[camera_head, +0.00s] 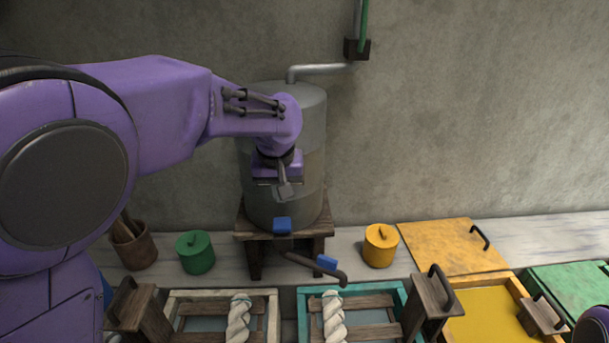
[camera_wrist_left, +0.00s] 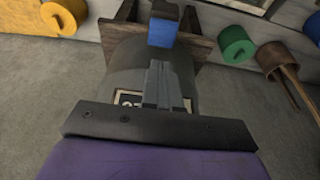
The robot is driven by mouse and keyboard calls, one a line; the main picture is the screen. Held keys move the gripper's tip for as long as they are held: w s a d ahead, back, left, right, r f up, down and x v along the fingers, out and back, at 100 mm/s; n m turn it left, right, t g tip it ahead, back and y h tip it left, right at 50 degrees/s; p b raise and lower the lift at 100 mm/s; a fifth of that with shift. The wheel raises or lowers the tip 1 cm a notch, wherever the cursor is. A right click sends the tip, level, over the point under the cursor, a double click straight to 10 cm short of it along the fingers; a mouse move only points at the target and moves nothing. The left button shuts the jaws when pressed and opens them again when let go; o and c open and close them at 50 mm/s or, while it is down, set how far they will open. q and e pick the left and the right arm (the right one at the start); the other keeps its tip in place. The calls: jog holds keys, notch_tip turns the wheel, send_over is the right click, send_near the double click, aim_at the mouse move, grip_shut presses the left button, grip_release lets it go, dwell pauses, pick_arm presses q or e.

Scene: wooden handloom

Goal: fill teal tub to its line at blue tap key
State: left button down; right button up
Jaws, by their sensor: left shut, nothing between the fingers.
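The teal tub (camera_head: 403,294) stands front centre in the head view, with wooden slats and a twisted white rope across it. Its fill line and water level cannot be made out. A blue block-shaped key (camera_head: 282,225) is low on the front of the grey barrel; it also shows in the left wrist view (camera_wrist_left: 162,32). A second blue piece (camera_head: 327,262) sits on the dark curved spout (camera_head: 312,264), whose end hangs over the teal tub's back edge. My left gripper (camera_head: 285,192) is shut and empty, in front of the barrel, above the blue key. No right gripper shows.
The grey barrel (camera_head: 312,115) stands on a wooden stand (camera_head: 310,231) against the wall. A green pot (camera_head: 195,254) and a yellow pot (camera_head: 380,246) flank it. A cream tub (camera_head: 188,295) is left of the teal one; a yellow tub (camera_head: 485,312) is right.

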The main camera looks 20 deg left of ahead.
aim_at(281, 223)
pick_arm(q)
jog(key=x, duration=0.3)
jog(key=s+p+x, duration=0.1)
jog(key=x, duration=0.2)
jog(key=shift+s+d+f, duration=0.1)
jog(key=shift+f, duration=0.6)
pick_arm(e)
jog(key=shift+s+r, duration=0.3)
jog(key=shift+r, duration=0.5)
pick_arm(q)
jog(key=shift+s, duration=0.1)
